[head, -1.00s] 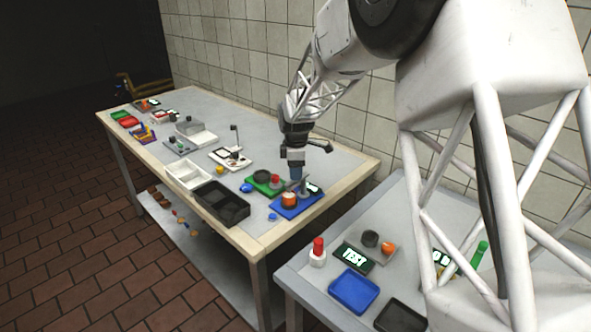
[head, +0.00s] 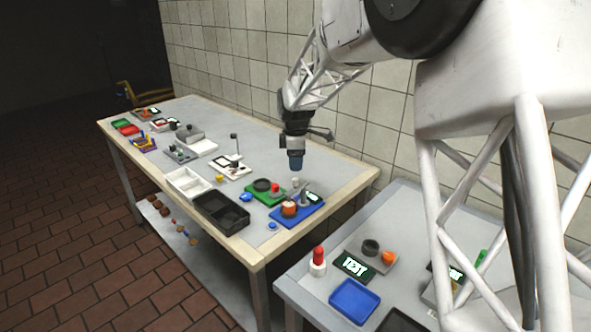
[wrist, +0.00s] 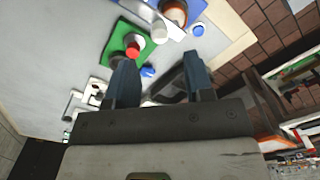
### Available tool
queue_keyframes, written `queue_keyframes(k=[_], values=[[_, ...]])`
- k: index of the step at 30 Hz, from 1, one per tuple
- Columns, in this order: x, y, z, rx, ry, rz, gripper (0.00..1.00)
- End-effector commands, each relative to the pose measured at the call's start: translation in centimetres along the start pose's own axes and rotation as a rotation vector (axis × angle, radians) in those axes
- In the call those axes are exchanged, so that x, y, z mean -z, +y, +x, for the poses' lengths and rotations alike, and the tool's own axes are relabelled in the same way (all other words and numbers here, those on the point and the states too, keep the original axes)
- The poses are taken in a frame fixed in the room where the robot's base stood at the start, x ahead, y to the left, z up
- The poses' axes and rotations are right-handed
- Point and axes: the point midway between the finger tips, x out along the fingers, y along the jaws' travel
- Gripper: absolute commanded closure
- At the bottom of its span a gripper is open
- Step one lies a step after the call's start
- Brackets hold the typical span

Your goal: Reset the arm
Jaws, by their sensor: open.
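My gripper (head: 296,166) hangs fingers down above the right end of the long table (head: 262,243), higher than the blue board (head: 318,209). In the wrist view its two blue-grey fingers (wrist: 158,80) stand apart with nothing held between them. The blue board carries an orange-brown round piece (head: 289,209), a grey upright post and a small display. The green board (head: 256,198) beside it has a dark ring and a red button (head: 275,188); the red button also shows in the wrist view (wrist: 133,46).
A black tray (head: 222,213) and white tray (head: 186,183) lie left of the boards. A second table at front right holds a blue tray (head: 354,301), a red-topped white bottle (head: 318,262) and a display. The tiled wall is behind. The air around my gripper is clear.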

Motion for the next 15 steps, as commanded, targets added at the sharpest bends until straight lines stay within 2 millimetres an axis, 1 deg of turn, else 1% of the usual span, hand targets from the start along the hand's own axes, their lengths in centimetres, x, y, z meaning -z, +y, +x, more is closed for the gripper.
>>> queue_keyframes(k=[1, 5, 15], values=[[0.00, 0.00, -0.45, 0.000, 0.000, 0.000, 0.52], [0.00, -0.01, -1.11, 0.000, 0.000, 0.000, 0.52], [0.00, -0.01, -1.24, 0.000, 0.000, 0.000, 0.52]])
